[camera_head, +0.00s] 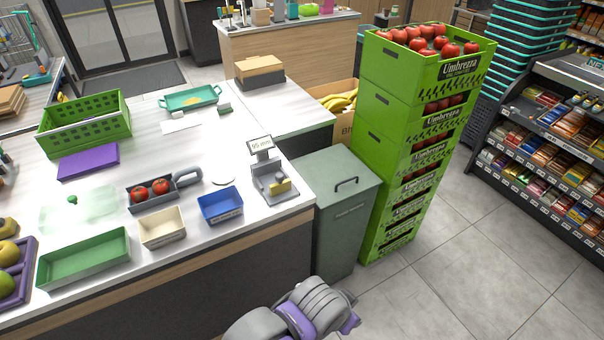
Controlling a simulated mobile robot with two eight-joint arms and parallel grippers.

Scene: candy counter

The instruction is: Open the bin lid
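The bin (340,226) is a grey-green box standing on the floor against the right end of the white counter. Its lid (325,174) is shut and lies flat on top. A dark bar handle (347,184) sits on the lid towards its right side. Part of one of my arms, grey and purple, shows at the bottom edge, in front of and below the bin, apart from it. I cannot tell which arm it is. No gripper fingers can be made out.
A tall stack of green crates (384,150) with tomatoes stands close along the bin's right side. The counter (190,150) borders its left, with a small scale (272,184) near that edge. Open floor (455,260) lies to the right. A snack shelf (545,150) stands farther right.

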